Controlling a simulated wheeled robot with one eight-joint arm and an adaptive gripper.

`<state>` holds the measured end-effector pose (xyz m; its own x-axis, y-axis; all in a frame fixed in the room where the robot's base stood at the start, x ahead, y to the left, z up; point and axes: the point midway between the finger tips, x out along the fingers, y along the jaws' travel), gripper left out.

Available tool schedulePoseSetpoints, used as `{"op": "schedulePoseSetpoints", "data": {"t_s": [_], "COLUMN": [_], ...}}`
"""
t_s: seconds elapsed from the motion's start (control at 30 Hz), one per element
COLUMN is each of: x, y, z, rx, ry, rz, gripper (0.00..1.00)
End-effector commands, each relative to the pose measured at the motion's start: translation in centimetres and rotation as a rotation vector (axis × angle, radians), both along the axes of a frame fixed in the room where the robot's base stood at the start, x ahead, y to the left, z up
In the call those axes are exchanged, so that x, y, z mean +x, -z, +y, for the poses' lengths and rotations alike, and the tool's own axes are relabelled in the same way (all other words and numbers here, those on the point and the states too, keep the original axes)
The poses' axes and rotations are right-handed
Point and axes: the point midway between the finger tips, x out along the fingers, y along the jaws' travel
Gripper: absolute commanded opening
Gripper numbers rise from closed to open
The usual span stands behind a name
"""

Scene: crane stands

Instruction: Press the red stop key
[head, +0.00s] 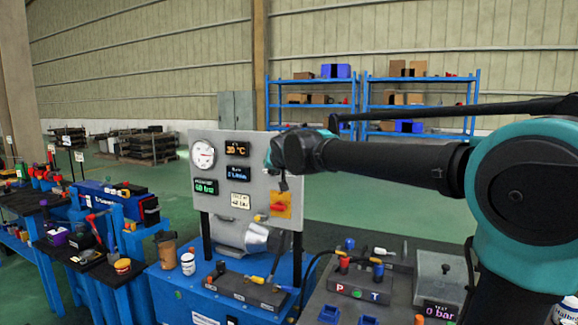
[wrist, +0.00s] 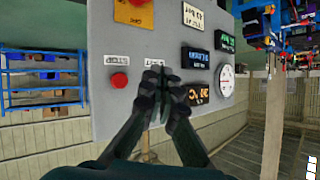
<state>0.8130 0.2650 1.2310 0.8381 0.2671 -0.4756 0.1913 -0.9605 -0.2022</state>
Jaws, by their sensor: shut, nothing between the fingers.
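The red stop key (wrist: 120,82) is a round red button on the grey control panel (wrist: 108,118). It shows in the wrist view, which is upside down, with a small white label beside it. My gripper (wrist: 162,78) is shut and empty in front of the panel, to the right of the red key in that view. A second white label (wrist: 145,61) shows at its fingertips, and whatever lies behind the fingers is hidden. In the head view the panel (head: 225,145) stands upright, and my arm hides the red key.
A red rotary switch (head: 279,207) on an orange plate, a round gauge (head: 203,154) and several displays share the panel. A blue bench (head: 180,290) stands below. Blue shelves (head: 310,82) are far behind. Open green floor (head: 350,190) lies behind the panel.

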Motion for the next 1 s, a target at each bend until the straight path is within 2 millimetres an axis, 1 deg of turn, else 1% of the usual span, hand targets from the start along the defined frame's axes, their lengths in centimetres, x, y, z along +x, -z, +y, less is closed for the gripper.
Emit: {"op": "schedulePoseSetpoints", "data": {"t_s": [0.17,0.33,0.8,1.0], "x": [0.1,1.0,6.5,7.9], "y": [0.0,0.0,0.1,0.0], "z": [-0.1,-0.4,-2.5,-2.9], "rx": [-0.001,0.000,0.000,-0.001], "ry": [0.001,0.002,0.002,0.001], "rz": [0.000,0.000,0.002,0.001], "gripper": [0.00,0.00,0.00,0.00]}}
